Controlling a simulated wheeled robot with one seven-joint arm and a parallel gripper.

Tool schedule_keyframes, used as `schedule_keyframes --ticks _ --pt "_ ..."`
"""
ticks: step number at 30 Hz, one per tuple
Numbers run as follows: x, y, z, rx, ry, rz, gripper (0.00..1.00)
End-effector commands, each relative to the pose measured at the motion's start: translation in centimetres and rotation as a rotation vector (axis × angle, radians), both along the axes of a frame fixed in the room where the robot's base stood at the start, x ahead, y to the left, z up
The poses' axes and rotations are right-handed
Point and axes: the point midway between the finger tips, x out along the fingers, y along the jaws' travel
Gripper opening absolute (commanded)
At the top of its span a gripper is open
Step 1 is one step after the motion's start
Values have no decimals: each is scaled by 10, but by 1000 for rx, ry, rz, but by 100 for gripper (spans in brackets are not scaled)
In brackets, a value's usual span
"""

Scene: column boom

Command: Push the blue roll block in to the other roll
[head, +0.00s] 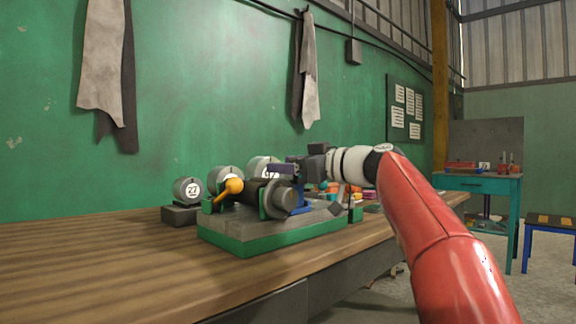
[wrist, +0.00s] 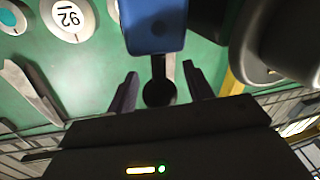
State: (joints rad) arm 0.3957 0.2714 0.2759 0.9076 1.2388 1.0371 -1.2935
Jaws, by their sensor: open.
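The blue roll block (head: 299,198) stands on the right part of a machine with a grey top and green base (head: 270,237). In the wrist view the blue block (wrist: 155,28) is at the top centre, with a dark stem and round black knob (wrist: 158,92) below it in the picture. My gripper (head: 284,171) is open, above and around the block's upper end; its two fingers (wrist: 160,73) flank the stem with gaps on both sides. Contact is not visible. The other roll (head: 256,191) is dark, left of the block, beside a grey round end (head: 280,198); it shows large in the wrist view (wrist: 295,38).
An orange ball-ended handle (head: 234,186) sticks out at the machine's left. A labelled grey cylinder (head: 187,190) stands on a dark block behind. Coloured items lie right of the machine. The wooden bench (head: 110,250) is clear at the front left.

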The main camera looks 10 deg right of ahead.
Motion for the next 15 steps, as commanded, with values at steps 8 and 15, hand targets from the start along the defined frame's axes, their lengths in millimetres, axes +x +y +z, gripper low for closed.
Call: schedule_keyframes --ticks 8,15 --pt "-27 -31 -2 -2 -1 -6 52" --pt "-48 -53 -1 0 0 -3 52"
